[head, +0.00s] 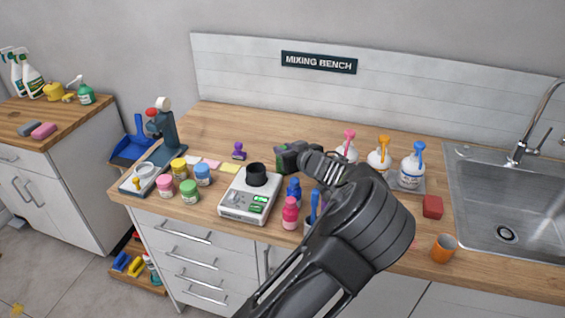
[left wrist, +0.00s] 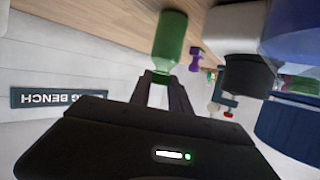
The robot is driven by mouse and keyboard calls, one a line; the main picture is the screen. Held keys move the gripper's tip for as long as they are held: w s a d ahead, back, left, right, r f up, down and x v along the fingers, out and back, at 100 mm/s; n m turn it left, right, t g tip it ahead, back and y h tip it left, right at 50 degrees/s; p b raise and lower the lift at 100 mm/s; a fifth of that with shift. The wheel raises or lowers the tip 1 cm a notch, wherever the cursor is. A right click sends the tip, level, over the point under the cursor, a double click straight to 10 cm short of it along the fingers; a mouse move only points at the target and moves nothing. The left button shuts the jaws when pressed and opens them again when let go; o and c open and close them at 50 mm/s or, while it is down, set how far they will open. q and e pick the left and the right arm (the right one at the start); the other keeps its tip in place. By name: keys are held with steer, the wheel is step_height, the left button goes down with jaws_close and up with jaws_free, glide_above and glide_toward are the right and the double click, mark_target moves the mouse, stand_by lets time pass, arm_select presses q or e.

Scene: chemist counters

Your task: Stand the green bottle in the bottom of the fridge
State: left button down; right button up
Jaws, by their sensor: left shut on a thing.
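The green bottle (left wrist: 170,36) shows in the left wrist view, between the fingertips of my left gripper (left wrist: 163,80). The gripper is shut on it. That view is turned upside down, with the bench top above the bottle. In the head view my left gripper (head: 284,157) is over the back of the mixing bench, behind the scale, and its own body hides most of the bottle. I cannot tell whether the bottle touches the bench. The fridge is not in view. My right gripper is not in view.
The wooden bench (head: 300,126) holds a scale (head: 246,203) with a black cup, several coloured jars, a pink bottle (head: 290,213), a blue bottle (head: 294,190) and pump bottles (head: 379,160). An orange cup (head: 444,248) stands near the front edge by the sink (head: 500,200).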

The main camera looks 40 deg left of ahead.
arm_select(q)
steer(key=shift+r, duration=0.15)
stand_by(0.4)
step_height(320, 180, up, 10)
steer(key=b, duration=0.2)
steer(key=shift+f, duration=0.2)
stand_by(0.6)
